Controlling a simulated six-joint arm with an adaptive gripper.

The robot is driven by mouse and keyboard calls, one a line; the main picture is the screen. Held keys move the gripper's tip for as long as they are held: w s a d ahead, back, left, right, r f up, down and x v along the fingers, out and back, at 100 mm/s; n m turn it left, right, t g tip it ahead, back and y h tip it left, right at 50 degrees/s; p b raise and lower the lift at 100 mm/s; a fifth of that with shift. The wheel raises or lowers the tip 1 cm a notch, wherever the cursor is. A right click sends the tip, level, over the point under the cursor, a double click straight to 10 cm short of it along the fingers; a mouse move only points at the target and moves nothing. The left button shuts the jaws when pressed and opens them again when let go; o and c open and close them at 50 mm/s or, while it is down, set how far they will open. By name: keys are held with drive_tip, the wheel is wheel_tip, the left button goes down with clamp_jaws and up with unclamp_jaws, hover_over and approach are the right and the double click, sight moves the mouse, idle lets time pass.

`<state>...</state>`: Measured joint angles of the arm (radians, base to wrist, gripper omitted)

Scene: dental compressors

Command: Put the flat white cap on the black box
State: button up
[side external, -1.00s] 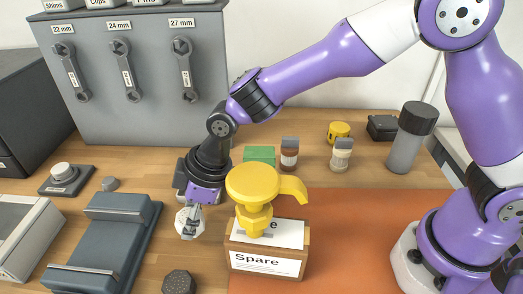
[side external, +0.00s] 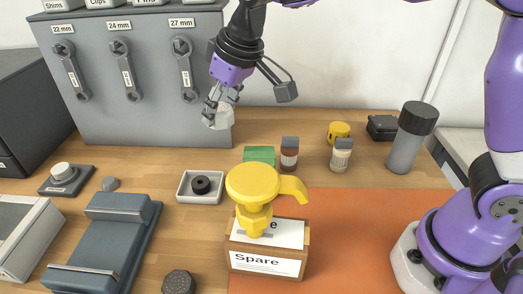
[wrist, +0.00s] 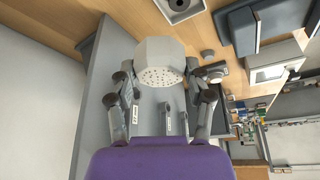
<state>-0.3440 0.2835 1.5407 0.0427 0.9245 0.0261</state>
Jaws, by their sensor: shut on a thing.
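My gripper (side external: 221,101) is shut on a white many-sided cap (side external: 218,117), raised in front of the grey tool panel. In the wrist view, the cap (wrist: 158,62) sits between the two fingers (wrist: 165,78) and shows a face dotted with small holes. It looks rather thick, and its far side is hidden. A small black box (side external: 382,127) stands at the back right of the wooden bench, behind the grey cylinder. The box is well to the right of my gripper and lower.
A white square tray (side external: 183,198) holds a black ring. Small bottles (side external: 290,155), a yellow cup (side external: 339,132) and a grey cylinder (side external: 405,145) stand toward the right. The orange mat (side external: 370,240) is largely clear.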

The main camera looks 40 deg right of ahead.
drive_tip(key=d+m+h, duration=0.4)
drive_tip(key=d+m, duration=0.6)
drive_tip(key=d, duration=0.6)
drive_tip(key=m+g+h, duration=0.2)
drive_tip(key=m+g, duration=0.2)
drive_tip(key=m, duration=0.7)
hover_over(388, 119)
drive_tip(key=a, duration=0.2)
wheel_tip(388, 119, down, 8)
drive_tip(key=shift+r, duration=0.2)
drive_tip(key=shift+s+d+f, duration=0.1)
drive_tip(key=shift+d+f, duration=0.1)
drive_tip(key=shift+f, duration=1.85)
drive_tip(key=shift+f, duration=0.1)
drive_tip(key=o, duration=1.1)
drive_tip(key=shift+o, duration=0.2)
